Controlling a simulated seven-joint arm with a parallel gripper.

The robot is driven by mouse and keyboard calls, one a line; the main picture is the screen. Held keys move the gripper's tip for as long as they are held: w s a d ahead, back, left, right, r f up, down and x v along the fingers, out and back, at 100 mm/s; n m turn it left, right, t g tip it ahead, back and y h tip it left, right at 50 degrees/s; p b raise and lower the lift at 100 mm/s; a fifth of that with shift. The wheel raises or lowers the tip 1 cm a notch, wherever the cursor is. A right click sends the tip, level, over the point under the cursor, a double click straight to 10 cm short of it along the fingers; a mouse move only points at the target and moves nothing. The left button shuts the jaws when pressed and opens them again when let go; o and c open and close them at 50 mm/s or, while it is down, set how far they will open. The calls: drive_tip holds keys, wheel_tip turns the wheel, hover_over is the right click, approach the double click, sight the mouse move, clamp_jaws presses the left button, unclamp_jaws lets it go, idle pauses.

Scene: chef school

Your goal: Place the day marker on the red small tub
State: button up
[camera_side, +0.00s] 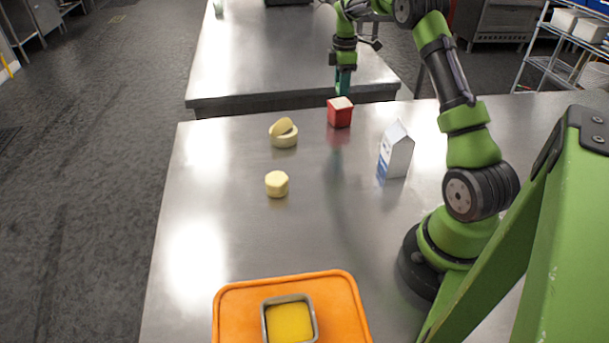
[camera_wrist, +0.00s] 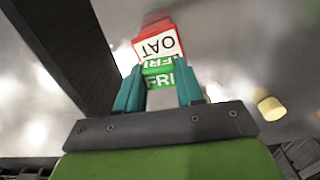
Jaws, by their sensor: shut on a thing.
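The day marker (camera_wrist: 160,78) is a small green piece with white "FRI" lettering, held between the teal fingers of my gripper (camera_wrist: 160,70) in the wrist view. The red small tub (camera_wrist: 158,20) shows just beyond it, with a white face lettered "OAT". In the side view the tub (camera_side: 339,117) stands upright on the steel table near its far edge. My gripper (camera_side: 343,90) points down directly above or just behind it there. The marker cannot be told apart from the teal fingers in the side view. Whether marker and tub touch is unclear.
A white-and-blue carton (camera_side: 396,152) stands right of the tub. Stacked pale round pieces (camera_side: 284,140) and a single pale yellow piece (camera_side: 277,184) lie to the left. An orange board (camera_side: 232,310) with a metal pan (camera_side: 265,325) is at the front. The table's middle is clear.

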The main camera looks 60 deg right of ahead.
drive_tip(key=shift+f, duration=1.35)
drive_tip(key=shift+f, duration=0.2)
drive_tip(key=o, duration=1)
drive_tip(key=shift+r, duration=0.15)
